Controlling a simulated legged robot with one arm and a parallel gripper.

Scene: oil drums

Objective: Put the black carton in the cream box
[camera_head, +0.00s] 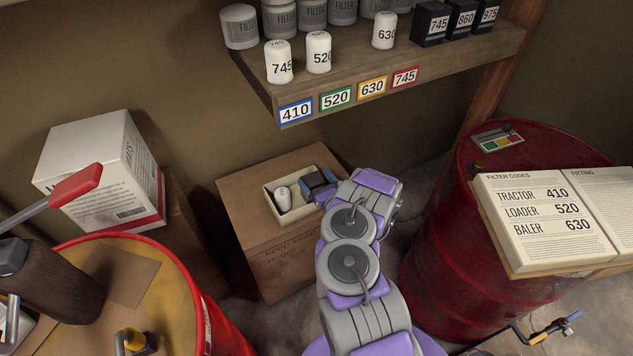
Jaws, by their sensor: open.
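The cream box (270,205) is a shallow open tray on top of a brown cardboard box. A small white canister (283,199) lies in its left part. My arm hides part of that end, so I cannot tell whether the fingers touch the carton.
The shelf (400,75) above holds grey filters, white canisters and black cartons (431,24) marked 745, 860 and 975. A red drum (435,250) with an open book (540,215) stands at right. A yellow-topped drum (165,290) and a white carton (95,165) are at left.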

